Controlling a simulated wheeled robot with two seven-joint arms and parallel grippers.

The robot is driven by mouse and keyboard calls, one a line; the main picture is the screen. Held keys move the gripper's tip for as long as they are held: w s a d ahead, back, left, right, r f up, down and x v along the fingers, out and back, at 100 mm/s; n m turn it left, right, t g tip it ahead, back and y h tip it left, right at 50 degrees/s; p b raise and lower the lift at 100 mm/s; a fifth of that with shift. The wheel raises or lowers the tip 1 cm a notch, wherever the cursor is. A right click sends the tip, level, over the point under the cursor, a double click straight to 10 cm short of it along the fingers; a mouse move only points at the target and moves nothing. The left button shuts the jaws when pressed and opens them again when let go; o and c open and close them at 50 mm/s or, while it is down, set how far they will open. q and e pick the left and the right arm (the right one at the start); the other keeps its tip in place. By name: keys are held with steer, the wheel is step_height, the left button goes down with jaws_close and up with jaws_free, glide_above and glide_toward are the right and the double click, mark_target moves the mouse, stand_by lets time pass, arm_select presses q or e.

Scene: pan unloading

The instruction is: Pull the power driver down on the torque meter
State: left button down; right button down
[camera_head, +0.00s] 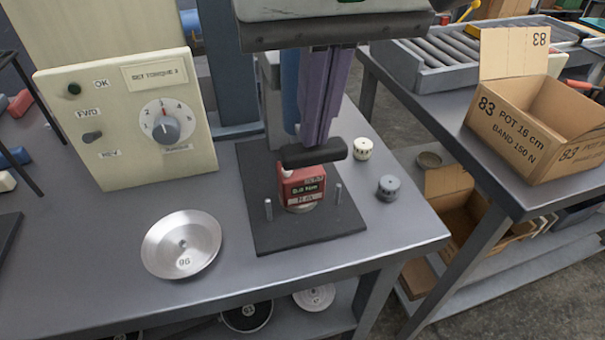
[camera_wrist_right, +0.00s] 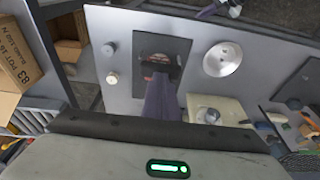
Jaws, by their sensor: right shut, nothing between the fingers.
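The torque meter (camera_head: 302,188) is a red block with a small lit display, on a black base plate (camera_head: 262,225) with two metal pins. A black horizontal bar (camera_head: 325,152) is just above it. My right gripper (camera_head: 316,140) reaches down from above. Its purple fingers are shut and empty, with their tips at the bar; I cannot tell if they touch it. A blue upright part (camera_head: 290,85), perhaps the power driver, is mostly hidden behind them. In the right wrist view the fingers (camera_wrist_right: 158,84) point at the bar. A purple and dark piece at its top may be my left gripper (camera_wrist_right: 225,9).
A cream control box (camera_head: 125,118) with a dial stands left on the table. A metal dish (camera_head: 182,243) lies in front of it. Two small knobs, white (camera_head: 363,149) and grey (camera_head: 388,188), stand right of the plate. A cardboard box (camera_head: 520,112) is on the right table.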

arm_select(q)
steer(key=shift+w+r, duration=0.1)
steer(key=shift+r, duration=0.05)
arm_select(e)
steer(key=shift+f, duration=0.15)
